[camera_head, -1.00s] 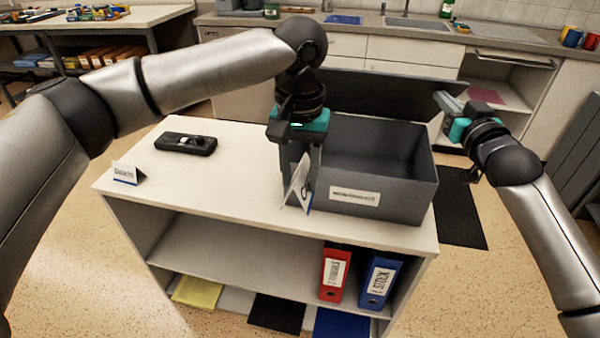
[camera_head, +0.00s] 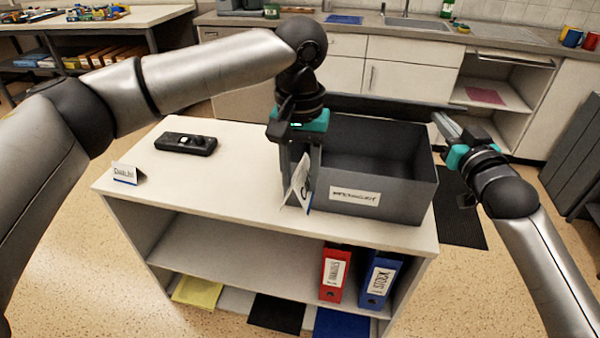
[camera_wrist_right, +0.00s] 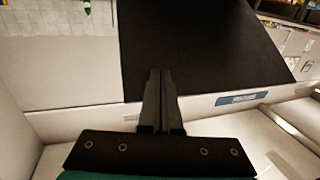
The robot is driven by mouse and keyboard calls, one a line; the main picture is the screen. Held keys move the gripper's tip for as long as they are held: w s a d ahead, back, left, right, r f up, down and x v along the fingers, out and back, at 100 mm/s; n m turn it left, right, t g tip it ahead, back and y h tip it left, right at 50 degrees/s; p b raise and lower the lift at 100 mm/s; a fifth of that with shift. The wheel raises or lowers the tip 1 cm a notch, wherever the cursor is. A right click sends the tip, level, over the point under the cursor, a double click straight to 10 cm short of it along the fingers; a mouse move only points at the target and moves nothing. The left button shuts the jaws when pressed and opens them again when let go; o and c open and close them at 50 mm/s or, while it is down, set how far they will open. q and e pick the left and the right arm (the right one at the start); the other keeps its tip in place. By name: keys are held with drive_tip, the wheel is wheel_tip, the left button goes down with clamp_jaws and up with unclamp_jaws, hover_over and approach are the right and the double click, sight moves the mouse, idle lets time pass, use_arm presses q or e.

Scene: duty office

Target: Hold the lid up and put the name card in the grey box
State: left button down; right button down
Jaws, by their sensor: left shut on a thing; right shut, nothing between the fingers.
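My left gripper (camera_head: 306,160) is shut on a folded white name card (camera_head: 299,184), held at the left front corner of the grey box. The grey box (camera_head: 405,196) stands open on the shelf unit's top, with a white label on its front. Its dark lid (camera_head: 385,107) is raised at the back and leans away from the opening. My right gripper (camera_head: 442,122) is shut and empty, its fingertips by the lid's right end. In the right wrist view the fingers (camera_wrist_right: 158,80) overlap the dark lid (camera_wrist_right: 200,45); whether they touch is unclear.
Another small white card (camera_head: 126,174) stands at the top's left edge, near a black device (camera_head: 186,143). Red (camera_head: 334,272) and blue (camera_head: 379,279) binders stand on the shelf below.

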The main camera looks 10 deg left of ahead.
drive_tip(key=s+f, duration=0.2)
drive_tip(key=f, duration=0.1)
idle(0.6)
drive_tip(key=shift+f, duration=0.1)
drive_tip(key=shift+s+f, duration=0.35)
drive_tip(key=shift+f, duration=0.45)
drive_tip(key=shift+s+f, duration=0.3)
drive_tip(key=shift+f, duration=0.45)
drive_tip(key=shift+s+f, duration=0.25)
drive_tip(key=shift+f, duration=0.65)
drive_tip(key=shift+s+f, duration=0.25)
drive_tip(key=shift+f, duration=0.7)
